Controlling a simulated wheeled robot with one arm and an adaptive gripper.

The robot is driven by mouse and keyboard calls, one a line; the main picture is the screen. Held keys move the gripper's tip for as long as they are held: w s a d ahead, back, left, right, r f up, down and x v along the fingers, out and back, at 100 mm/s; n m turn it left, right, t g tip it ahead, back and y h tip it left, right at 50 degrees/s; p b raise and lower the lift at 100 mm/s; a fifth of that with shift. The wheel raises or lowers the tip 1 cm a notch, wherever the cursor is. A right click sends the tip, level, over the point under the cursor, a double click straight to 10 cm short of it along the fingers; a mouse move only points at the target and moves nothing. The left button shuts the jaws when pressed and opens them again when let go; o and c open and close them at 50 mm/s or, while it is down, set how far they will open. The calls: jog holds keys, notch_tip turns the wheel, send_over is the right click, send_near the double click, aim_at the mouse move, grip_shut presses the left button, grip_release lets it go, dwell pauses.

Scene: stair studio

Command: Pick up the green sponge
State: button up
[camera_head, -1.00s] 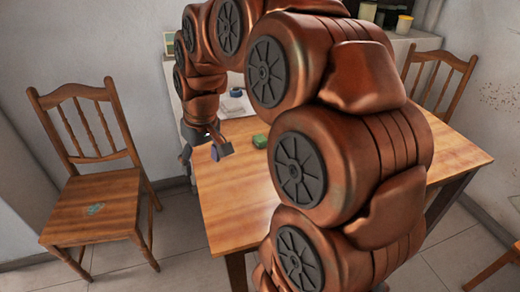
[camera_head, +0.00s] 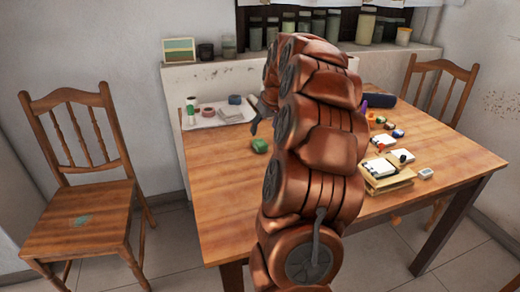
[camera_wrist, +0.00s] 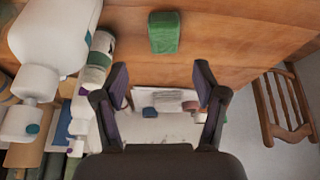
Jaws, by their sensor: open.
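The green sponge (camera_head: 260,146) lies on the wooden table (camera_head: 226,200), left of my arm in the head view. In the wrist view the sponge (camera_wrist: 164,32) is near the top centre, on bare wood, beyond my fingertips. My gripper (camera_wrist: 162,85) is open there, its two dark fingers spread apart with nothing held between them. In the head view my arm hides most of the gripper; only a dark part shows beside the arm, behind the sponge. The gripper and sponge look apart.
A white tray (camera_head: 207,117) with tape rolls stands behind the sponge. Books (camera_head: 385,175) and small items lie on the table's right half. Jars (camera_head: 305,22) line the back ledge. Pale bottle-like objects (camera_wrist: 60,30) fill the wrist view's left side. A chair (camera_head: 85,215) stands left.

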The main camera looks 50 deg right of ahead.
aim_at(260, 143)
jog(key=shift+s+a+x, duration=0.1)
jog(key=shift+a+x, duration=0.05)
jog(key=shift+x, duration=1.1)
jog(key=shift+s+a+x, duration=0.1)
jog(key=shift+a+x, duration=0.1)
jog(key=shift+x, duration=1)
jog(key=shift+s+a+x, duration=0.1)
jog(key=shift+a+x, duration=0.05)
jog(key=shift+x, duration=1.1)
jog(key=shift+f, duration=0.15)
jog(key=c, duration=0.9)
